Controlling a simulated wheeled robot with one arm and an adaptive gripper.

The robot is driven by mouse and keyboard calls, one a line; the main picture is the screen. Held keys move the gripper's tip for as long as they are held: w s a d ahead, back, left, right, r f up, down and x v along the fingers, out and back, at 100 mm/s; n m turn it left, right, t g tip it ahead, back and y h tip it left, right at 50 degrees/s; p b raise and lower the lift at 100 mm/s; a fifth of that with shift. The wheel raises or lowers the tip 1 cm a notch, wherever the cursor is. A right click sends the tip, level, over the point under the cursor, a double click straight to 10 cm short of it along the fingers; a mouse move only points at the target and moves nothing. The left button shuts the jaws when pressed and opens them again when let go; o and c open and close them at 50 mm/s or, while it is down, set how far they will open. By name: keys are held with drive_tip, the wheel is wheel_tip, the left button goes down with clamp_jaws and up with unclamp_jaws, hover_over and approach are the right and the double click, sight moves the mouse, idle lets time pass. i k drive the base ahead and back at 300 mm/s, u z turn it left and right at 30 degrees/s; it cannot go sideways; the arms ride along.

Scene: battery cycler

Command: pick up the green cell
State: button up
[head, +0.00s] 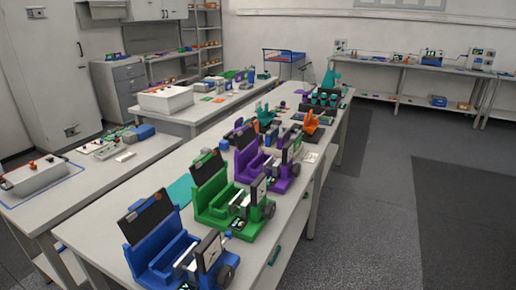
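A green fixture (216,207) with a dark upright panel (209,172) stands on the long white table, between a blue fixture (151,262) in front and a purple fixture (247,160) behind. I cannot make out a separate green cell for certain; small parts at the fixtures are too small to tell. A small green-teal item (274,255) shows at the table's right side, below its top. My gripper is not in view.
The long table (108,246) also bears orange, teal and dark items (312,121) at its far end. Side tables with equipment stand left (152,166) and at the back right (378,60). The grey floor (375,225) on the right is clear.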

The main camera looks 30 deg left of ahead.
sight(298, 143)
drive_tip(key=u, duration=0.6)
drive_tip(key=i, duration=1.5)
drive_tip(key=u, duration=0.7)
